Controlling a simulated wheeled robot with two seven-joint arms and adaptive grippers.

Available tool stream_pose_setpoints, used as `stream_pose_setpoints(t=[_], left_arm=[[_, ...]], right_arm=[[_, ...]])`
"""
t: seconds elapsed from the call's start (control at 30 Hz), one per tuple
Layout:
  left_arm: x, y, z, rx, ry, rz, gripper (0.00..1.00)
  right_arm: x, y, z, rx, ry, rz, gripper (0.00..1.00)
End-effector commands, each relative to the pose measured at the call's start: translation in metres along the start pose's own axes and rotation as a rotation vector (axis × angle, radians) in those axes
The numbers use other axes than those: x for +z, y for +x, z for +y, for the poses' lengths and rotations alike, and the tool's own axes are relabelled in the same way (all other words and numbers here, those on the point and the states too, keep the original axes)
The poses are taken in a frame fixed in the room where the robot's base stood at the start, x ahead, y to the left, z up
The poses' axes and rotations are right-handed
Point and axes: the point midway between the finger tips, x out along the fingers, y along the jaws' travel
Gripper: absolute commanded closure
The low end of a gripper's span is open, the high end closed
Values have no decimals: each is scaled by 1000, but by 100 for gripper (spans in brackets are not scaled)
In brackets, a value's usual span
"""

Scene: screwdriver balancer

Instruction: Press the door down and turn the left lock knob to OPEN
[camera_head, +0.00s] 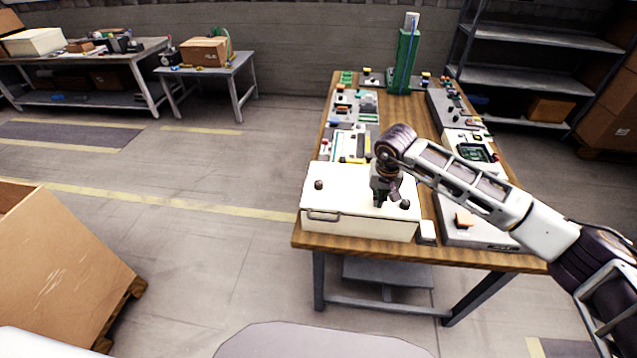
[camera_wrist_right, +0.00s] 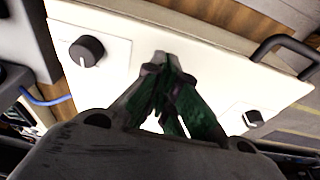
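The white box (camera_head: 350,222) stands at the near left corner of the wooden table, its flat white door (camera_head: 345,187) facing up. The left lock knob (camera_head: 319,185) is dark and round, and shows in the right wrist view (camera_wrist_right: 253,118) at the lower right. The right knob (camera_head: 404,204) also shows there (camera_wrist_right: 87,51), with a white pointer line. My right gripper (camera_head: 381,202) points down over the door, nearer the right knob. Its fingertips (camera_wrist_right: 162,58) meet with nothing between them. Whether they touch the door cannot be told. My left gripper is not in view.
A dark handle (camera_head: 322,215) is on the box front. Several devices and a green tower (camera_head: 404,62) stand farther back. The floor left of the table is clear, with a large carton (camera_head: 55,265) beyond.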

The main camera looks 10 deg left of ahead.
Motion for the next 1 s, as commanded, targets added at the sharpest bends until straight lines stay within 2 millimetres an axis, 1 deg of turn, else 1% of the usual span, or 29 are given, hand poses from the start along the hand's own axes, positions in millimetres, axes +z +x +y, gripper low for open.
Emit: stream_pose_setpoints(t=[1.0], left_arm=[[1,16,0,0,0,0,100]], right_arm=[[4,18,0,1,0,-1,100]])
